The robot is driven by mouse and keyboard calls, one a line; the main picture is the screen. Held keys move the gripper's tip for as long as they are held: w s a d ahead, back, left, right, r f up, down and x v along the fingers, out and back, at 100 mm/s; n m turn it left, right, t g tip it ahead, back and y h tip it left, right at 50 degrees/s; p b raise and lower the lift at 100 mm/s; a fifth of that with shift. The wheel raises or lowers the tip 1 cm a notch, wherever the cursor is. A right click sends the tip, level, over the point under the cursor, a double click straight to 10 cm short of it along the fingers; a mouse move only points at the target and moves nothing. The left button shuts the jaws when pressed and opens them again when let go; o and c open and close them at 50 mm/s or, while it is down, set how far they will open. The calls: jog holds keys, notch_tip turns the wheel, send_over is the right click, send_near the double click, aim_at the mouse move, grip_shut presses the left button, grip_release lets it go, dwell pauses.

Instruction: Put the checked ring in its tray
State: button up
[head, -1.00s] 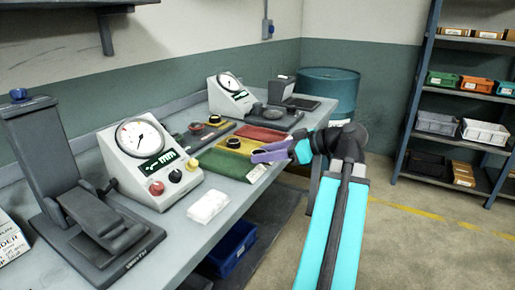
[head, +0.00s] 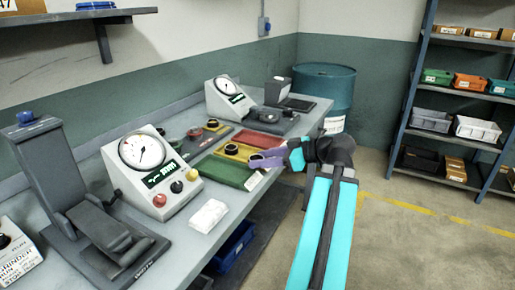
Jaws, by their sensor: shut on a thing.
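My gripper (head: 264,160), with purple fingers, reaches in from the right over the right ends of the trays. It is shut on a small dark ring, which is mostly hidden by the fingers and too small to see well. Three flat trays lie side by side on the bench: a red tray (head: 270,142), a yellow tray (head: 243,147) and a green tray (head: 218,171). A dark ring (head: 232,149) lies on the yellow tray. I cannot tell whether the held ring touches a tray.
Two dial gauges stand on the bench, a near one (head: 143,155) and a far one (head: 226,91). A blue drum (head: 326,88) stands behind the bench end. The floor at right is clear.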

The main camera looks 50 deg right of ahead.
jog(key=p, duration=0.5)
jog(key=shift+w+d+r, duration=0.15)
jog(key=shift+w, duration=0.15)
jog(key=p, duration=0.3)
jog(key=shift+w, duration=0.1)
jog(key=w+d, duration=0.2)
jog(key=w+d+f+p, duration=0.1)
jog(key=w+d, duration=0.1)
jog(key=w, duration=0.1)
jog(key=w+d+p, duration=0.1)
jog(key=w+d, duration=0.2)
jog(key=shift+d+f, duration=0.1)
jog(key=shift+f, duration=0.2)
jog(key=shift+f, duration=0.1)
jog(key=shift+f+p, duration=0.6)
jog(key=shift+f, duration=1.05)
jog(key=shift+f+b, duration=0.2)
jog(key=shift+b, duration=0.1)
jog(key=o, duration=0.9)
jog(key=shift+o, duration=0.2)
